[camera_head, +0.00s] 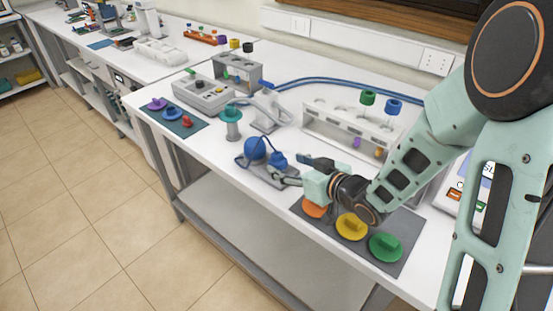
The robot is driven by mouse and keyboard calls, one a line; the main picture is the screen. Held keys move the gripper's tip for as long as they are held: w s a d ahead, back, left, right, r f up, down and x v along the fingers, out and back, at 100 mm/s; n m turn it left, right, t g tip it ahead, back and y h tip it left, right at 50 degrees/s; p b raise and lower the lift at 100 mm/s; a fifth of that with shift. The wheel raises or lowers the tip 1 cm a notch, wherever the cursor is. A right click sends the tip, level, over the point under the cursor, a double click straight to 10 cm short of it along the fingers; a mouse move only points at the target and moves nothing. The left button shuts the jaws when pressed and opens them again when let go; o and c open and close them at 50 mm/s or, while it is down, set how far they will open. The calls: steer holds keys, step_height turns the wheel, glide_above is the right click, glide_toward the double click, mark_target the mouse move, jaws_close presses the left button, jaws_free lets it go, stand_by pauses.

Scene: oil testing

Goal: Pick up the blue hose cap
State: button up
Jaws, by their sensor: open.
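A small blue cap-like piece (278,160), which looks like the blue hose cap, sits at the end of a thin dark blue hose. The hose arches from a round blue bulb (255,148) on a grey plate on the white bench. My gripper (284,168) is open, its fingers pointing left, close to the right side of this blue piece. I cannot tell whether the fingers touch it or reach around it.
A grey mat (405,223) with orange, yellow and green knobbed caps lies under my gripper and wrist. A white rack (340,125) stands behind my arm. A teal-topped stand (232,122) and a grey box device (203,95) stand to the left. The bench front edge is close.

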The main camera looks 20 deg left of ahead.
mark_target(281, 159)
steer(key=shift+p+x, duration=0.3)
steer(key=shift+x, duration=2.7)
steer(key=shift+w+d+r, duration=0.1)
steer(key=shift+w+r, duration=0.05)
steer(key=shift+c, duration=0.2)
steer(key=c, duration=1.1)
steer(key=shift+r, duration=0.1)
steer(key=shift+c, duration=0.2)
